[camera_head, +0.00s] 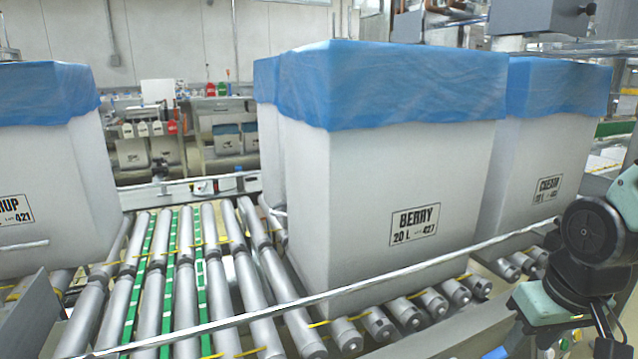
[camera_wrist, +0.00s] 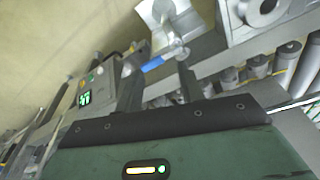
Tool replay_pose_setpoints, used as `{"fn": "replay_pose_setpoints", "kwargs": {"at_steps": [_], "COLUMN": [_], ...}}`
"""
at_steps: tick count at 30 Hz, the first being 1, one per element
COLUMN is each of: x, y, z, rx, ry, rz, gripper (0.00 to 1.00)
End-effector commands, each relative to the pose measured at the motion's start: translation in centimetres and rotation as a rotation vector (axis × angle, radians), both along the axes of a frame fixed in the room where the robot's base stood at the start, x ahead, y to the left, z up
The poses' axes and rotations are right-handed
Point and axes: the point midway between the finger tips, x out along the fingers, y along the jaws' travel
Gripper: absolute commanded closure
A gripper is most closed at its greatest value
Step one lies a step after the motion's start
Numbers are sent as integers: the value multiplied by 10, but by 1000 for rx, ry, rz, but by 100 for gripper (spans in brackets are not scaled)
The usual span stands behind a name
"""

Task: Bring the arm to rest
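My arm (camera_head: 590,240) shows at the right edge of the head view as dark joints and pale green links. My gripper is not visible there. In the wrist view my gripper (camera_wrist: 158,74) has its two dark fingers apart, with nothing between them that I can see held. A small blue part (camera_wrist: 153,64) shows just beyond the fingertips, and I cannot tell how far off it is.
A white box marked BERRY (camera_head: 370,200) with a blue liner stands on the roller conveyor (camera_head: 215,275). More lined boxes stand at left (camera_head: 60,180) and right (camera_head: 535,170). A thin rail (camera_head: 300,303) crosses in front. The rollers left of the BERRY box are clear.

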Motion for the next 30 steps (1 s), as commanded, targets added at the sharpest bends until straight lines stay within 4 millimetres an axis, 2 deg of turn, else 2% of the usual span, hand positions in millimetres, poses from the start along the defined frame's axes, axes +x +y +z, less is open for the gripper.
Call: {"fn": "replay_pose_setpoints", "kwargs": {"at_steps": [1,8,12,16,17,18,26,30], "x": [-2,-41,-76,-115,-125,-128,-125,-125], "y": [20,94,132,161,167,168,166,166], "z": [4,12,16,21,22,33,87,124], "rx": [5,9,-1,-22,-29,-30,-28,-28], "ry": [5,78,126,170,182,187,186,186], "rz": [54,288,440,588,622,631,617,616], "gripper": [61,61,61,61,61,61,61,61]}}
